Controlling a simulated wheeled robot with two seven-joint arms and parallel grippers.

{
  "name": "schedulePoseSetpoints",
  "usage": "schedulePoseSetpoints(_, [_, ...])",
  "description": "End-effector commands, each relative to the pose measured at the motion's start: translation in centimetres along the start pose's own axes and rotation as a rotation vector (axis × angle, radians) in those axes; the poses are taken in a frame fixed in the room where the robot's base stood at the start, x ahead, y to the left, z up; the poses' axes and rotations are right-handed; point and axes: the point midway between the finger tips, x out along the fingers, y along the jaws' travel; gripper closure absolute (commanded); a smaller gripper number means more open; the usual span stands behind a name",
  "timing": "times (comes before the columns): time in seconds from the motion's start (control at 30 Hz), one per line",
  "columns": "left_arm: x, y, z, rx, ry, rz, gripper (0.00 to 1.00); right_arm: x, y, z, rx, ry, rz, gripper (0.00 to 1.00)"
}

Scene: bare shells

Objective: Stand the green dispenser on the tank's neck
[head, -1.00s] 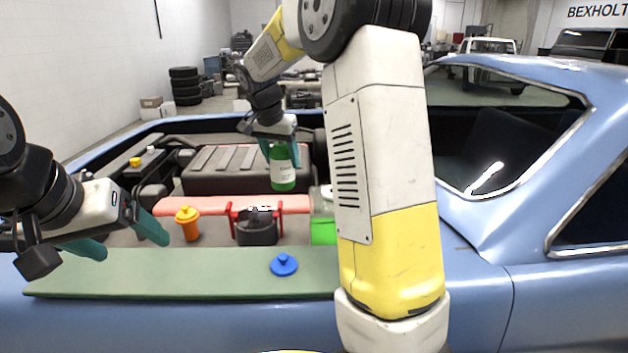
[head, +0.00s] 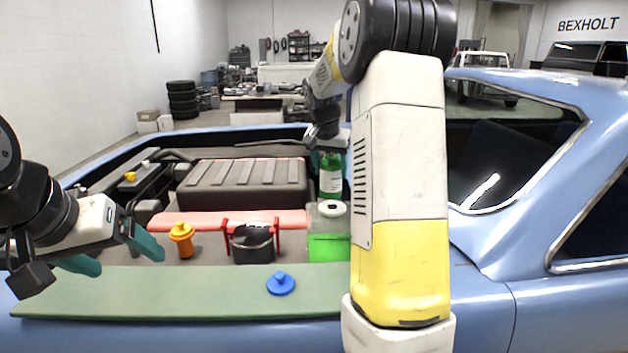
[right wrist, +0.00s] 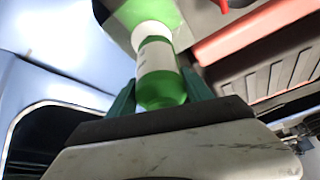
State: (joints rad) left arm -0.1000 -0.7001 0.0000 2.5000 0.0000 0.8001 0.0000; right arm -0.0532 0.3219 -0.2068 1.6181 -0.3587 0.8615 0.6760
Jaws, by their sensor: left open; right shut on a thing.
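The green dispenser (head: 331,180) has a white label and hangs upright from my right gripper (head: 331,157), which is shut on it. It also shows in the right wrist view (right wrist: 160,75), between the teal fingers. The tank (head: 329,247) is a clear box with green contents and a pale round neck (head: 332,208) on top. In the head view the dispenser's lower end is just above the neck; I cannot tell whether it is in front, behind or touching. My right arm hides the tank's right edge. My left gripper (head: 122,258) is open and empty at the left.
A black pot (head: 252,248) in a red holder stands left of the tank, with an orange bottle (head: 182,240) further left. A blue knob (head: 281,284) sits on the green mat (head: 190,293) in front. A dark case (head: 245,188) stands behind a red strip (head: 200,220).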

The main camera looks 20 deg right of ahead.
Motion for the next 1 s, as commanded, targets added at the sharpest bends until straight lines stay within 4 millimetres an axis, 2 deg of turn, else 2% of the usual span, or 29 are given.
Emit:
schedulePoseSetpoints(0.07, [0.0,0.0,0.0,0.0,0.0,0.0,0.19,0.3,0.9,-0.7,0.004,0.003,0.001,1.0])
schedulePoseSetpoints(0.2, [0.0,0.0,0.0,0.0,0.0,0.0,0.19,2.7,0.7,0.6,0.0,-0.001,0.002,1.0])
schedulePoseSetpoints(0.27, [0.0,0.0,0.0,0.0,0.0,0.0,0.19,3.2,0.6,0.8,0.0,0.001,0.001,1.0])
schedulePoseSetpoints(0.63, [0.0,0.0,0.0,0.0,0.0,0.0,0.19,3.7,0.6,1.0,0.001,0.002,0.0,1.0])
schedulePoseSetpoints(0.67, [0.0,0.0,0.0,0.0,0.0,0.0,0.19,3.8,0.6,1.0,0.001,0.0,0.001,0.39])
schedulePoseSetpoints(0.7, [0.0,0.0,0.0,0.0,0.0,0.0,0.19,3.8,0.6,1.0,0.001,0.001,0.001,0.32])
schedulePoseSetpoints(0.77, [0.0,0.0,0.0,0.0,0.0,0.0,0.19,3.8,0.6,1.0,0.001,0.001,0.001,0.2])
schedulePoseSetpoints(1.0, [0.0,0.0,0.0,0.0,0.0,0.0,0.19,3.7,0.6,1.0,0.001,0.001,0.001,0.2])
